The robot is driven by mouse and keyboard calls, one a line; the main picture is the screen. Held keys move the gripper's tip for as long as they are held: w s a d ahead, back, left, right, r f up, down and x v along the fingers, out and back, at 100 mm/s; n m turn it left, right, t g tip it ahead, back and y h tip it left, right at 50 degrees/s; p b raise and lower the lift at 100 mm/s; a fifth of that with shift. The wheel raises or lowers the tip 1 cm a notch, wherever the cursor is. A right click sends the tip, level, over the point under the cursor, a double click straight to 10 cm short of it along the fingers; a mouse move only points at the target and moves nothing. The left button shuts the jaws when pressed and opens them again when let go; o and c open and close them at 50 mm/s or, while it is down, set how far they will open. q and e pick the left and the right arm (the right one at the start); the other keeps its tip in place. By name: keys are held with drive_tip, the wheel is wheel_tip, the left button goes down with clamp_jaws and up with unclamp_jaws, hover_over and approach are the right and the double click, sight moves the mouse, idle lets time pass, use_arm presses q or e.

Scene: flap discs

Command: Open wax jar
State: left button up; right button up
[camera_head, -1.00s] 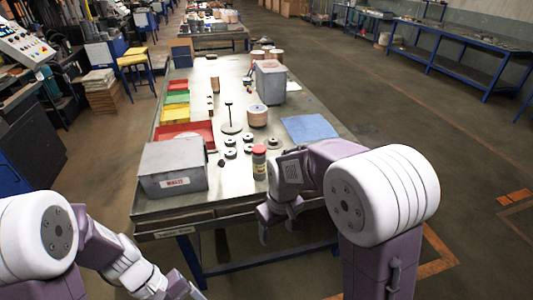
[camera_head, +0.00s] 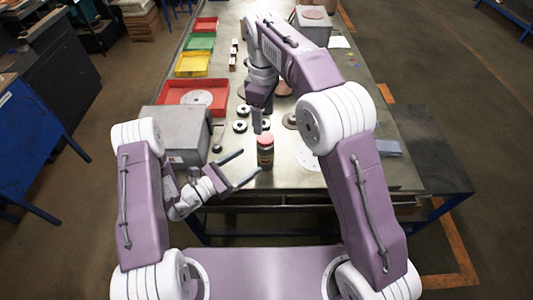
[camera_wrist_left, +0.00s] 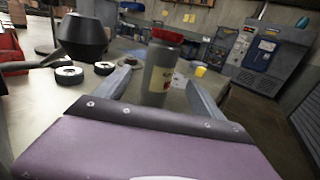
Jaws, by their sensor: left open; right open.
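The wax jar (camera_head: 265,152) stands upright near the table's front edge, a dark jar with a red lid (camera_head: 265,139) on. It also shows in the left wrist view, as a grey jar (camera_wrist_left: 160,75) with a label and a red lid (camera_wrist_left: 167,35). My left gripper (camera_head: 250,163) is open and low, its fingertips just left of the jar. In the left wrist view the jar appears between the fingers, and I cannot tell whether they touch it. My right gripper (camera_head: 262,115) is open and points down above the table, behind the jar; its fingers partly overlap.
A grey box (camera_head: 182,128) stands left of the jar. Several dark discs (camera_head: 240,126) lie behind it. Red (camera_head: 220,100), yellow (camera_head: 192,65) and green trays line the left side. A pale disc (camera_head: 307,158) lies to the jar's right, near my right arm.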

sight(258, 155)
use_arm(q)
drive_tip(key=x, duration=0.8)
drive_tip(key=shift+f, duration=0.1)
clamp_jaws()
